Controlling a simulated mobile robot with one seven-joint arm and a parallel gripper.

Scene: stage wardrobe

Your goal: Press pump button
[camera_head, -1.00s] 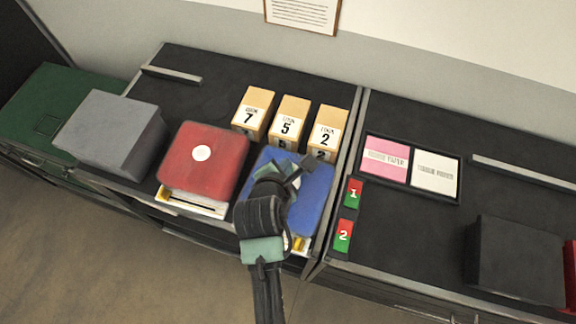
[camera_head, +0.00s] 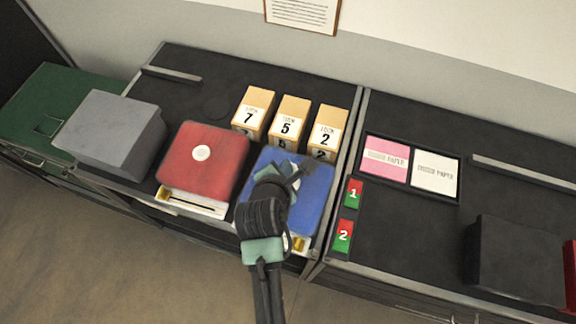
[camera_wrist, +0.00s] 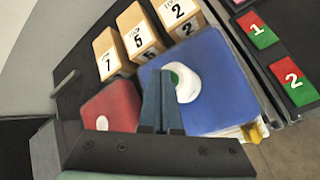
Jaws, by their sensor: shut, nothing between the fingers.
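A blue box (camera_head: 313,190) sits at the front edge of the black counter, partly hidden by my arm in the head view. In the wrist view its top (camera_wrist: 215,75) carries a round white button with a green part (camera_wrist: 187,88), partly behind my fingers. A red box (camera_head: 212,150) with a round white button (camera_head: 201,153) stands to its left. No readable label says which is the pump button. My gripper (camera_head: 297,168) is shut and empty over the blue box; its fingertips (camera_wrist: 161,75) overlap the button's left edge in the wrist view. I cannot tell whether they touch it.
Behind the boxes stand tan blocks numbered 7 (camera_head: 249,118), 5 (camera_head: 287,127) and 2 (camera_head: 325,139). Red-green tags 1 (camera_head: 353,194) and 2 (camera_head: 343,236) lie right of the blue box. A grey box (camera_head: 110,125) stands left. A paper tray (camera_head: 412,194) is at right.

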